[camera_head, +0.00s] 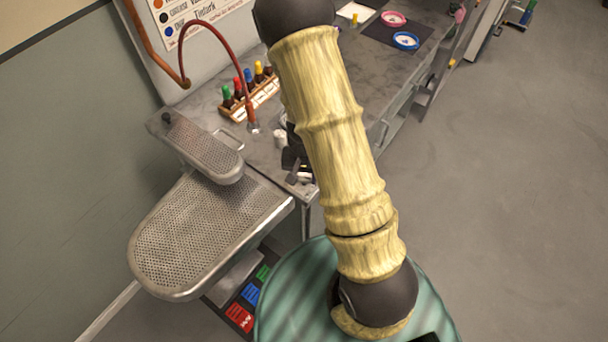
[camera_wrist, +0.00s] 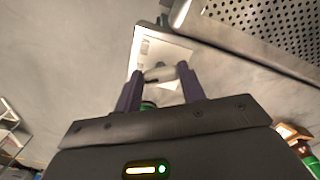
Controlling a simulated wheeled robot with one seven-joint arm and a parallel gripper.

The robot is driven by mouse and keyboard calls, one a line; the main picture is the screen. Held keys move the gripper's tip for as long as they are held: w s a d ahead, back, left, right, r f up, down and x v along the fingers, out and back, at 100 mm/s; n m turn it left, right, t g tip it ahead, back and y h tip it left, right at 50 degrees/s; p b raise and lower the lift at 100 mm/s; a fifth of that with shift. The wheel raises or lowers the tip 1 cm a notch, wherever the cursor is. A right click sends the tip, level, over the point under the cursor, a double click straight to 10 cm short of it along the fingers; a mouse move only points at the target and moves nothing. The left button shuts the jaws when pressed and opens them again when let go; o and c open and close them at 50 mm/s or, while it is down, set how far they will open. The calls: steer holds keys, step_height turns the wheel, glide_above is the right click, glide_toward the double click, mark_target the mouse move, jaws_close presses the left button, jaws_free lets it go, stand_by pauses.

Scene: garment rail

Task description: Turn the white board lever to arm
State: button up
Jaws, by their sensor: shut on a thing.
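In the wrist view, my gripper (camera_wrist: 159,76) has its two dark fingers on either side of a small whitish handle (camera_wrist: 159,73), which I take for the white lever. The fingers are closed on its ends. A pale framed plate (camera_wrist: 178,50) lies behind the handle, close to the board's rim. The perforated metal board (camera_wrist: 282,22) fills the upper right of the wrist view. It shows in the head view as a large perforated board (camera_head: 185,240). There, my arm covers most of the gripper's area, and I cannot make out the lever.
A smaller perforated board (camera_head: 205,152) stands above the large one. A rack of colored bottles (camera_head: 250,100) and a curved red hose (camera_head: 222,27) stand on the grey counter (camera_head: 200,103). Pink (camera_head: 393,18) and blue (camera_head: 405,40) rings lie further back. The floor at right is clear.

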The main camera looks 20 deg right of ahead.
mark_target(303, 178)
steer(key=shift+m, duration=0.5)
steer(key=m+p, duration=0.1)
steer(key=m, duration=0.4)
steer(key=shift+w, duration=0.1)
steer(key=m+p, duration=0.1)
steer(key=m, duration=0.5)
steer(key=shift+w+a+p, duration=0.1)
steer(key=shift+w+p, duration=0.05)
steer(key=shift+p, duration=0.2)
steer(key=o, duration=1)
steer(key=shift+r, duration=0.1)
step_height(303, 178, up, 17)
steer(key=p, duration=0.4)
steer(key=shift+r, duration=0.1)
